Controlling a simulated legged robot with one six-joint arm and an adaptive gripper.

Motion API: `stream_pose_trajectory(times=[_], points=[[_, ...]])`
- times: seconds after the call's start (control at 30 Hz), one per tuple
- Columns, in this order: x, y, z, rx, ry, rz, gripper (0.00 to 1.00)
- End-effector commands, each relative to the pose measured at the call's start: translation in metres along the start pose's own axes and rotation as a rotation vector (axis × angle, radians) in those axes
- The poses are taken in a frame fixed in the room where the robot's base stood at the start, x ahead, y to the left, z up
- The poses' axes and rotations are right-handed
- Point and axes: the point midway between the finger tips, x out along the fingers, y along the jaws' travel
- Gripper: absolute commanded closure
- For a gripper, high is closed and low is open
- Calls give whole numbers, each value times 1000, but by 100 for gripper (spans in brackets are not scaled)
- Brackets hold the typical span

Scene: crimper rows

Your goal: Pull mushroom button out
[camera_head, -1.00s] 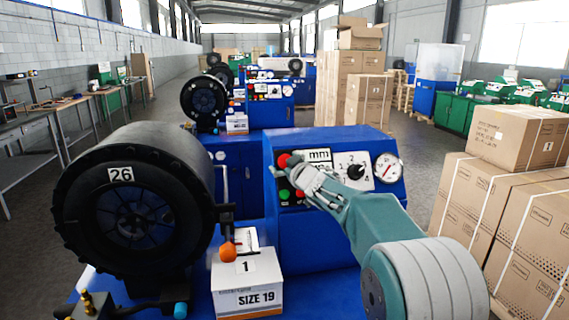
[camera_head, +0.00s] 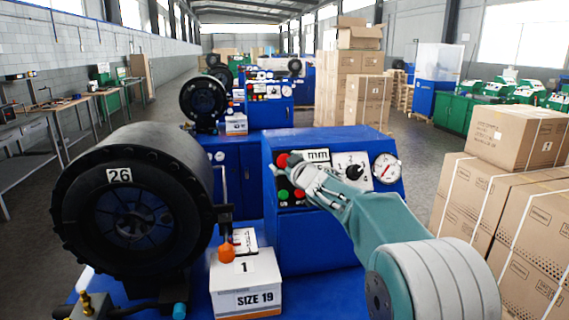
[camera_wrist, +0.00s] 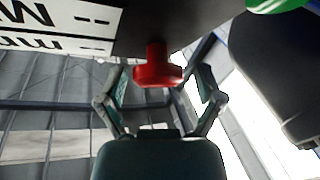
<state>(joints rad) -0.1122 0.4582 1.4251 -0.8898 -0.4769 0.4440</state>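The red mushroom button (camera_head: 283,160) is at the upper left of the black control panel on the blue machine (camera_head: 325,222). In the wrist view the button (camera_wrist: 157,72) shows its round head and narrower stem, standing out from the dark panel. My gripper (camera_head: 290,168) is at the panel, close to the button. In the wrist view my gripper (camera_wrist: 160,88) has its fingers spread, one on each side of the button head. Gaps show between the fingers and the head. A green button (camera_head: 283,194) and another red button (camera_head: 298,193) sit lower on the panel.
A rotary knob (camera_head: 354,172) and a gauge (camera_head: 387,168) are right of the button. A large black wheel (camera_head: 135,205) and a SIZE 19 box (camera_head: 245,285) stand to the left and front. Stacked cartons (camera_head: 500,215) are at the right.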

Motion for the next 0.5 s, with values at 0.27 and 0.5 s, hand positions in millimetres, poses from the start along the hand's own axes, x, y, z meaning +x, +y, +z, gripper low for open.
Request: stream_pose_trajectory(times=[0.27,0.5], points=[[0,0,1,0,-1,1,7],[-12,1,1,0,-3,1,7]])
